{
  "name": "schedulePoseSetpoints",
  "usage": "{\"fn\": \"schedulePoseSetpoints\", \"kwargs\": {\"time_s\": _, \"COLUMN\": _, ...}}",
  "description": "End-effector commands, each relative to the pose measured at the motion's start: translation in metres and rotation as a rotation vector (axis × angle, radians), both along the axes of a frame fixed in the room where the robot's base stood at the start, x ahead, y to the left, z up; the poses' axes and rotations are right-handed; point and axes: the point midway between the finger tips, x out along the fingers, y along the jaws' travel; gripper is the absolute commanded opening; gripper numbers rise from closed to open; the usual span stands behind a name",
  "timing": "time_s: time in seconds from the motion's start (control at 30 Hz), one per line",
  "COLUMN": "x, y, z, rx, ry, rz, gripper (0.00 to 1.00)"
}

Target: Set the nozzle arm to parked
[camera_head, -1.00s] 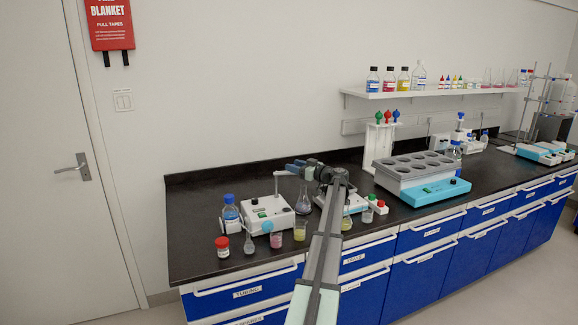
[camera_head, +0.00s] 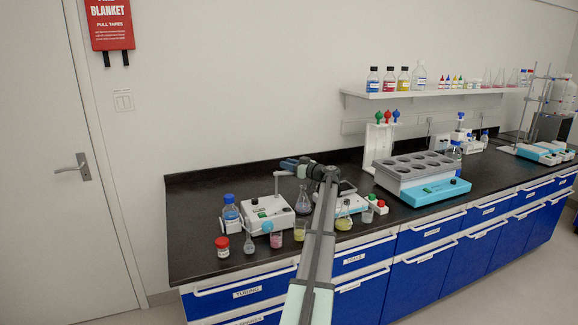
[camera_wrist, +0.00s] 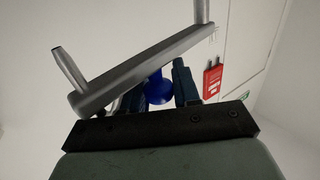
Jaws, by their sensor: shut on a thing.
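The nozzle arm is a grey bar (camera_wrist: 140,70) with a post at each end, and it carries a blue knob (camera_wrist: 159,90). In the head view the bar (camera_head: 284,173) lies level on a thin post above a white control box (camera_head: 268,212). My gripper (camera_head: 286,163) is just above the bar in the head view, pointing left. In the wrist view, which is upside down, the fingers of my gripper (camera_wrist: 157,90) stand on either side of the knob and are shut on it. The knob is hidden in the head view.
A blue-capped bottle (camera_head: 230,213), a red-capped jar (camera_head: 222,246) and small beakers (camera_head: 276,239) stand around the box. A purple-tinted flask (camera_head: 303,203) is close to its right. A block with round wells (camera_head: 408,171) is farther right. The bench's left end (camera_head: 190,215) is clear.

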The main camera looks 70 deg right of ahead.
Motion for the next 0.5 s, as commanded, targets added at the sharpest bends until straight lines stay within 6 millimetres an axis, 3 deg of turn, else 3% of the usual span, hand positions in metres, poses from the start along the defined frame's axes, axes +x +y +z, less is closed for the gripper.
{"fn": "schedulePoseSetpoints", "kwargs": {"time_s": 0.23, "x": -0.0001, "y": 0.0001, "z": 0.0000, "rx": 0.000, "ry": 0.000, "rz": 0.000, "gripper": 0.00}}
{"fn": "schedulePoseSetpoints", "kwargs": {"time_s": 0.5, "x": -0.0001, "y": 0.0001, "z": 0.0000, "rx": 0.000, "ry": 0.000, "rz": 0.000, "gripper": 0.00}}
